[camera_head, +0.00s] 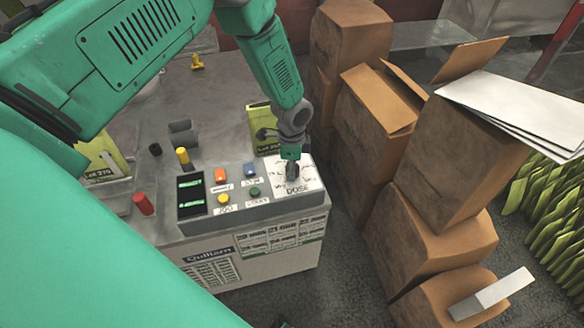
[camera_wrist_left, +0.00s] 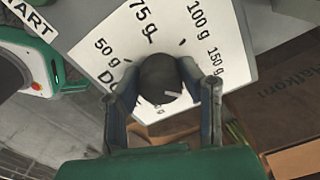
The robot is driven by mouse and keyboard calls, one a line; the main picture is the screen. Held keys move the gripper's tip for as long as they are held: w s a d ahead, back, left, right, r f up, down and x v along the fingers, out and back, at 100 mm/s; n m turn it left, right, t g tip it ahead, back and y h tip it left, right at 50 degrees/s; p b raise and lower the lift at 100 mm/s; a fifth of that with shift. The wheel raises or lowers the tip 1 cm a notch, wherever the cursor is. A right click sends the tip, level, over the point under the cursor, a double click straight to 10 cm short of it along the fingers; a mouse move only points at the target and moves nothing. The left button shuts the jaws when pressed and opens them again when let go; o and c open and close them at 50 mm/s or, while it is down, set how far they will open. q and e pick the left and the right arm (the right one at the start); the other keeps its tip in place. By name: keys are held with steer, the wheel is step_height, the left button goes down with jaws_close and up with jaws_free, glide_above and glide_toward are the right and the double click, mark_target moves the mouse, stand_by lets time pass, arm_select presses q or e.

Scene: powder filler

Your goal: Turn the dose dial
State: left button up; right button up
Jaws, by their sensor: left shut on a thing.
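The dose dial (camera_wrist_left: 160,76) is a round dark knob on a white label plate (camera_wrist_left: 92,28). The plate reads 50 g, 75 g, 100 g and 150 g around the knob. In the head view the plate (camera_head: 309,186) with the word DOSE is at the right end of the control panel. My left gripper (camera_head: 292,170) reaches down onto the dial from above. In the left wrist view its two fingers stand on either side of the knob, shut on it. A pale mark shows on the knob's near side; which value it points to I cannot tell. My right gripper is not seen.
The panel also carries an orange button (camera_head: 221,174), a blue button (camera_head: 250,169), a yellow button (camera_head: 223,199), a green button (camera_head: 255,191) and a dark display (camera_head: 191,192). Cardboard boxes (camera_head: 430,240) are stacked close to the right of the machine.

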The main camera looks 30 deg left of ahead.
arm_select(q)
steer(key=m, duration=0.4)
steer(key=shift+w+r+m, duration=0.15)
steer(key=shift+w+m, duration=0.15)
steer(key=shift+w, duration=0.05)
stand_by(0.4)
steer(key=o, duration=1.1)
steer(key=shift+o, duration=0.2)
steer(key=shift+s, duration=0.1)
step_height(320, 180, up, 12)
steer(key=shift+f, duration=0.2)
